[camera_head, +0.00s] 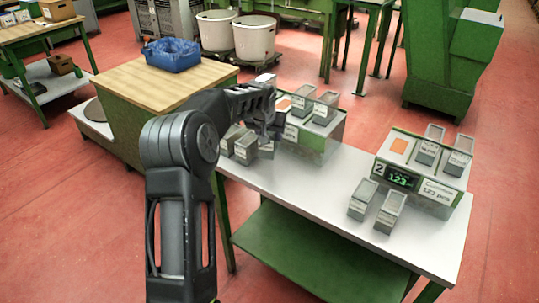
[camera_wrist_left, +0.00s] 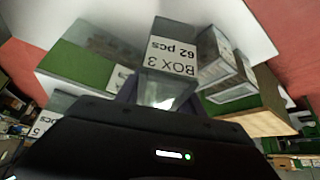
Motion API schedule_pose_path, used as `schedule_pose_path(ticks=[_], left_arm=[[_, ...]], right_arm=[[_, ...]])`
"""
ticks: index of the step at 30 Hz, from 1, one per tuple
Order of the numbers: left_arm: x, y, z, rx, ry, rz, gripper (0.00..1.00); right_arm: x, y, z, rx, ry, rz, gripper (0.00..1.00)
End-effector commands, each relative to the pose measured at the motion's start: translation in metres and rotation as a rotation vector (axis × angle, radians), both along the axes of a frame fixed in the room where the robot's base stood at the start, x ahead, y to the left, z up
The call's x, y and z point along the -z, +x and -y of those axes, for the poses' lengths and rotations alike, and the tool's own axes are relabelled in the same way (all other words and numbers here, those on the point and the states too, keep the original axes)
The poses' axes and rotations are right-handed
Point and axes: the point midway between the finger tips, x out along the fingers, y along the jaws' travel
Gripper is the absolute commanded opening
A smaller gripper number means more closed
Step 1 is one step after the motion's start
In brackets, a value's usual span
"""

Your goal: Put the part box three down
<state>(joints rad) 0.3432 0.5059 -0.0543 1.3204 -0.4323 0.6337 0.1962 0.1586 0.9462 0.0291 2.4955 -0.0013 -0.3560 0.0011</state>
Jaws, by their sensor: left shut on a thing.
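Part box three (camera_wrist_left: 170,55) is a grey see-through box with a white label reading "BOX 3, 62 pcs" in the left wrist view. My left gripper (camera_wrist_left: 155,95) is shut on it. In the head view my left gripper (camera_head: 270,132) is over the left part of the grey table (camera_head: 318,190), in front of the left green-and-white station (camera_head: 318,140). The held box (camera_head: 266,148) is mostly hidden there by the gripper. I cannot tell whether its base touches the table. My right gripper is not in view.
Two similar boxes (camera_head: 240,145) stand just left of the held box. More boxes sit on the left station. The right station (camera_head: 422,175) shows a lit display, with two boxes (camera_head: 376,209) in front. Grey tabletop is clear between the box groups.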

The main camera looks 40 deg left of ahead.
Motion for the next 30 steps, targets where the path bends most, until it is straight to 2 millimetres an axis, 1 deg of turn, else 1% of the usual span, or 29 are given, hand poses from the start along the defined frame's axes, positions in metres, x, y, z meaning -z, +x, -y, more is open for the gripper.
schedule_pose_path(ticks=[1, 4, 14, 17, 21, 24, 30], left_arm=[[0.008, 0.000, 0.000, -0.001, 0.000, -0.002, 0.00], [0.016, 0.000, -0.001, 0.000, 0.000, 0.001, 0.00], [0.020, 0.000, 0.000, 0.000, 0.000, 0.000, 0.00], [0.030, 0.000, 0.000, 0.000, 0.000, -0.001, 0.00], [0.054, 0.000, 0.000, 0.001, -0.001, -0.003, 0.00], [0.064, 0.000, 0.000, -0.001, 0.000, 0.000, 0.00], [0.067, 0.000, -0.001, -0.001, 0.000, 0.002, 0.00]], right_arm=[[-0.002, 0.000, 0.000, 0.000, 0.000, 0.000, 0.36], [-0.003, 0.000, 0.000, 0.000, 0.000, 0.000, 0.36], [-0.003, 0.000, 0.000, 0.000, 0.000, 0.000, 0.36], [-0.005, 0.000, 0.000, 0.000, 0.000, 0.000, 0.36], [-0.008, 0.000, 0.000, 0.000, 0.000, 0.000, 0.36], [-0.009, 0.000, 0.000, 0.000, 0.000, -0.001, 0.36], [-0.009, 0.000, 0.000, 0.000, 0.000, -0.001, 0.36]])
